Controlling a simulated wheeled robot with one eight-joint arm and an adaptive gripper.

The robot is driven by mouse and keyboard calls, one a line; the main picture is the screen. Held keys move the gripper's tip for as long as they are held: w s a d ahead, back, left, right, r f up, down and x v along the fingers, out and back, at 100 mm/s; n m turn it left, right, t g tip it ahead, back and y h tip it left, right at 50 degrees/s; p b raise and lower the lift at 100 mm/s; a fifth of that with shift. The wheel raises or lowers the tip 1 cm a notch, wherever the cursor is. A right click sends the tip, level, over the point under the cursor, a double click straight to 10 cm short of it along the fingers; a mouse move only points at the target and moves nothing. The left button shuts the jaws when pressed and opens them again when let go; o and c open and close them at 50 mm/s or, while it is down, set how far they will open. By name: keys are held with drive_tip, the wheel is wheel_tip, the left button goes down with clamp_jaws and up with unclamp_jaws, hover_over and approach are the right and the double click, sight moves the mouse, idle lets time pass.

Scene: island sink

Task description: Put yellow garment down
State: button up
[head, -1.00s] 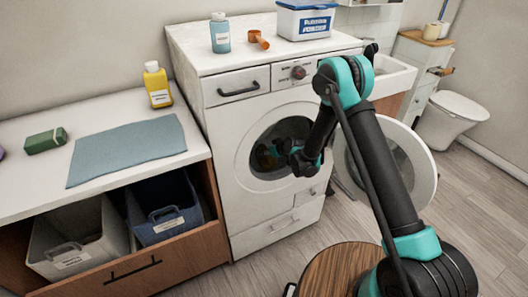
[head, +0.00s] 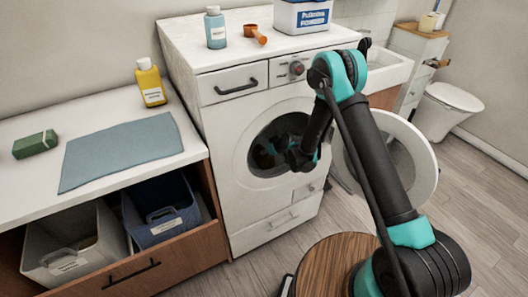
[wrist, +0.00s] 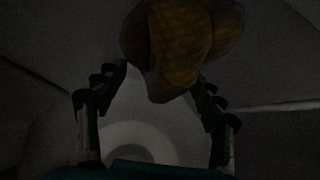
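The yellow garment (wrist: 178,45) shows in the wrist view as a dim, bunched yellow-brown cloth at the top, just past my fingertips. My gripper (wrist: 161,80) has its two fingers apart on either side of the garment's lower end. A dark gap shows at the left finger; contact at the right finger is unclear in the low light. The garment is not visible in the head view.
The round washer door (head: 425,165) stands open to the right, close to my arm. Left are a counter with a blue-grey cloth (head: 120,152), a yellow bottle (head: 151,85) and a green block (head: 35,144). Below, an open drawer holds a grey bin (head: 75,255) and blue bin (head: 160,212).

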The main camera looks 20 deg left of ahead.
drive_tip(key=shift+o, duration=0.7)
drive_tip(key=v, duration=1.2)
drive_tip(key=shift+r, duration=0.1)
